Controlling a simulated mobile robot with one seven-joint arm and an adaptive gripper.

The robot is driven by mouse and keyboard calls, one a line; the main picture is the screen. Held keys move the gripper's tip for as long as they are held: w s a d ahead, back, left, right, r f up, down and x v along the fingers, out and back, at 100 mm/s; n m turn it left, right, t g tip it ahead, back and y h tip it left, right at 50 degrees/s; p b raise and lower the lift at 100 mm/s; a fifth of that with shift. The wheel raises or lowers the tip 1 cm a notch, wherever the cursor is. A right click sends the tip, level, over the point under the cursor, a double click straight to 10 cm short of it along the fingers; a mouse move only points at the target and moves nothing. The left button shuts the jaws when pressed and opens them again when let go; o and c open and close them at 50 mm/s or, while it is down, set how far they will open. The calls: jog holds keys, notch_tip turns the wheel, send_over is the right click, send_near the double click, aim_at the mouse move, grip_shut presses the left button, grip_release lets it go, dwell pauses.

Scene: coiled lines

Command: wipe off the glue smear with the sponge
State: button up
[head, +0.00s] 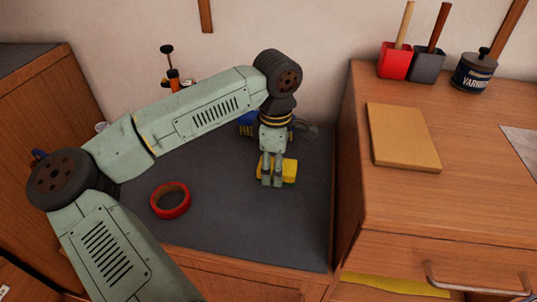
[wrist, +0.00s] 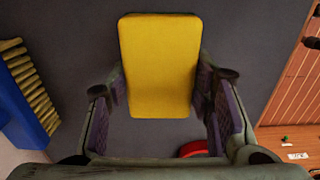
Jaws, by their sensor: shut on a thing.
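The yellow sponge (head: 290,171) is at the dark mat, towards its right side. My gripper (head: 272,184) points down and is shut on the sponge. In the wrist view the sponge (wrist: 160,65) lies between the two fingers, with its long side running away from the palm. I cannot tell whether the sponge touches the mat or is just above it. I see no glue smear in either view; the arm, gripper and sponge hide part of the mat.
A red ring-shaped roll (head: 170,200) lies on the dark mat (head: 235,225), left of my gripper. A blue brush (wrist: 28,100) is close on the left in the wrist view. A higher wooden cabinet (head: 450,190) stands right, bearing a tan block (head: 402,137) and a varnish tin (head: 475,73).

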notch_tip(320, 180, up, 2)
jog(key=shift+r+p, duration=0.1)
jog(key=shift+p, duration=0.25)
